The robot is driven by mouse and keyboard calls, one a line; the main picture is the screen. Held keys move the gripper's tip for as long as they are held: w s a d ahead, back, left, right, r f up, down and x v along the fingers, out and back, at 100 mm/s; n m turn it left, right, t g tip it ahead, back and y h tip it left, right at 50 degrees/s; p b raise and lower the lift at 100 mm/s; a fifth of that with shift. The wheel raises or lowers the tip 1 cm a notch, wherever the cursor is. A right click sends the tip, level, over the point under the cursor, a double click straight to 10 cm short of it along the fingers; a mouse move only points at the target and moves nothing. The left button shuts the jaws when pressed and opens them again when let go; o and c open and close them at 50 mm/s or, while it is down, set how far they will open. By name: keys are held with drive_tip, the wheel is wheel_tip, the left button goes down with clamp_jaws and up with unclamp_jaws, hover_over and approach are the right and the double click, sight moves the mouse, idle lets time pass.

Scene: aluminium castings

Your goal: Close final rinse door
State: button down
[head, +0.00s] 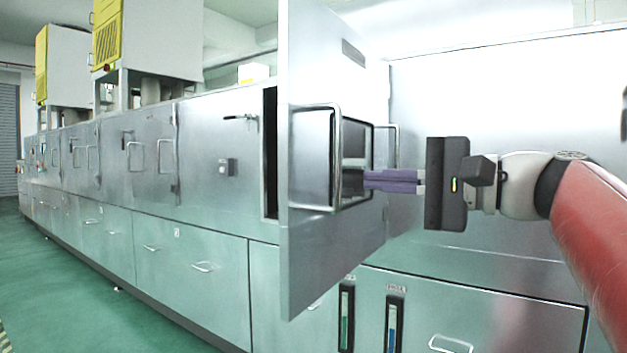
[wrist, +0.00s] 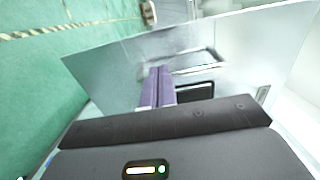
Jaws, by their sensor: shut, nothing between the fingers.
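A metal door (head: 315,250) stands swung open, sticking out from the long steel machine. It carries a loop handle (head: 335,160) and a dark window-like panel (head: 355,140). My gripper (head: 368,181) comes from the right with its purple fingers shut and empty. The fingertips overlap the dark panel, to the right of the front handle bar; whether they touch the door is unclear. In the wrist view, the door (wrist: 110,70) lies ahead of the fingers (wrist: 157,72), with its handle (wrist: 200,62) beside the tips. A dark opening (head: 270,150) shows left of the door.
The steel cabinet row (head: 150,220) runs away to the left with closed doors and handles. Lower drawers (head: 470,310) and gauges (head: 395,320) are below the open door. Green floor (head: 70,290) is free at the left front.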

sight(297, 177)
drive_tip(key=x, duration=1)
drive_tip(key=shift+w+a+p, duration=0.2)
drive_tip(key=shift+a+p, duration=0.1)
drive_tip(key=shift+a, duration=0.1)
